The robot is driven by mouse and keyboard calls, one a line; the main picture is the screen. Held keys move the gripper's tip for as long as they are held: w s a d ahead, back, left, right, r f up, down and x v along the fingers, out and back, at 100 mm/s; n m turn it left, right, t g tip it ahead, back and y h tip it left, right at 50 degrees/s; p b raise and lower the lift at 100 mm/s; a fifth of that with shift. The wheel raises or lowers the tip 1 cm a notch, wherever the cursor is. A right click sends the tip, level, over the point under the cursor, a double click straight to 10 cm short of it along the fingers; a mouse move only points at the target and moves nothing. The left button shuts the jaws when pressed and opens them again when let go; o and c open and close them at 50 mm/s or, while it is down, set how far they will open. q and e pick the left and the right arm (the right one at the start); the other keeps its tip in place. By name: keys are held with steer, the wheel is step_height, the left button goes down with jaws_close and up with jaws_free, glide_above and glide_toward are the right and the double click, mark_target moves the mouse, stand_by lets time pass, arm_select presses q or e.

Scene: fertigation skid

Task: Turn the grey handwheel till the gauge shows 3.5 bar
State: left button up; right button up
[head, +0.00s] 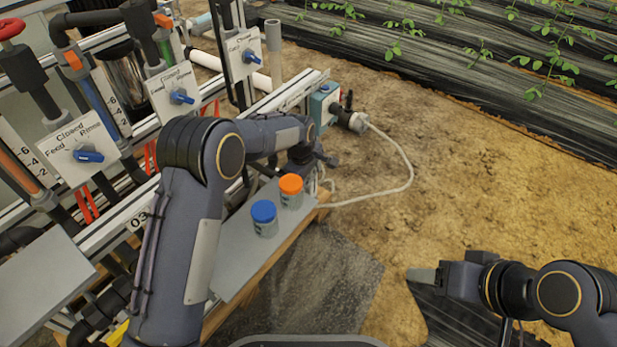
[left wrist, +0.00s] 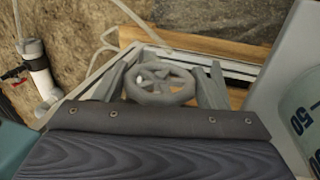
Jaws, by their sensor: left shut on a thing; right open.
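The grey handwheel (left wrist: 160,84), a spoked ring, sits between the two fingers of my left gripper (left wrist: 165,78) in the left wrist view. The gripper is shut on the wheel's rim, with a finger at each side. In the head view my left gripper (head: 316,162) reaches past the shelf's far end, and my arm hides the wheel there. I cannot make out a gauge or its reading in either view. My right gripper (head: 424,276) is open and empty over the ground at the right, well away from the skid.
A blue-lidded jar (head: 264,218) and an orange-lidded jar (head: 291,190) stand on the grey shelf (head: 232,262) beside my left arm. A teal box (head: 323,106) with a pale hose (head: 402,184) is just beyond the gripper. Blue-handled valves (head: 88,156) line the left. Open soil lies right.

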steer(key=shift+f, duration=0.1)
arm_select(q)
steer(key=o, duration=1)
